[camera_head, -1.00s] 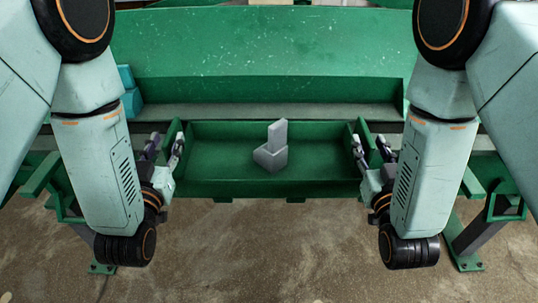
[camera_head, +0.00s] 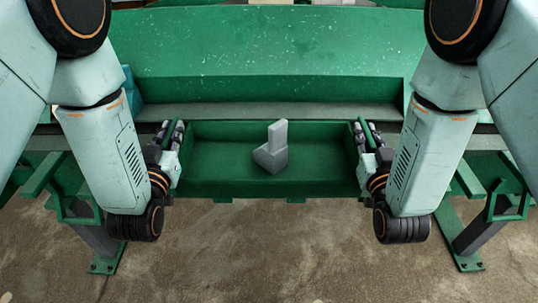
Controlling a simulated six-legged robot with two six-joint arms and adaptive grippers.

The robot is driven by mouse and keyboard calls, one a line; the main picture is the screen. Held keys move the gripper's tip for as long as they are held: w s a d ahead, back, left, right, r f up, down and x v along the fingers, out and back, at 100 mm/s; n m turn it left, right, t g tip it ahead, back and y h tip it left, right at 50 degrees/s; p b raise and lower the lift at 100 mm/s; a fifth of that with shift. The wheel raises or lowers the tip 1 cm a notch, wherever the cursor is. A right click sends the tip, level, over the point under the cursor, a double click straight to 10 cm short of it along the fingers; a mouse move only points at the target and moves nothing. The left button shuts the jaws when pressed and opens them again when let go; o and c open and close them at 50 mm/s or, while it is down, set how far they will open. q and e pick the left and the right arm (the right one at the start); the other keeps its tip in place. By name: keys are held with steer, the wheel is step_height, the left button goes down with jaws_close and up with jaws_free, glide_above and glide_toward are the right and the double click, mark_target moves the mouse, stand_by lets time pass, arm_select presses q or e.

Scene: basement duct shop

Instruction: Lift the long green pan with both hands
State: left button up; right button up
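The long green pan (camera_head: 225,188) sits level in front of the green machine, with a grey stepped block (camera_head: 271,152) inside it, right of the pan's middle. A raised green plate stands at each end of the pan. My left gripper (camera_head: 170,133) is shut on the left end plate, with a finger on each side of it. My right gripper (camera_head: 368,134) is shut on the right end plate in the same way. The finger pads are small in view, and my wrists partly hide the pan's ends.
A green bench with a sloped, speckled back panel (camera_head: 260,42) stands behind the pan. Green legs with bolted feet (camera_head: 468,262) stand at both sides. A teal object (camera_head: 131,88) is partly hidden at left. The concrete floor (camera_head: 270,255) in front is clear.

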arm_select(q)
steer(key=shift+a, duration=0.1)
jaws_close()
arm_select(e)
steer(key=shift+a, duration=0.1)
jaws_close()
arm_select(q)
steer(key=shift+r, duration=0.2)
arm_select(e)
steer(key=shift+r, duration=0.25)
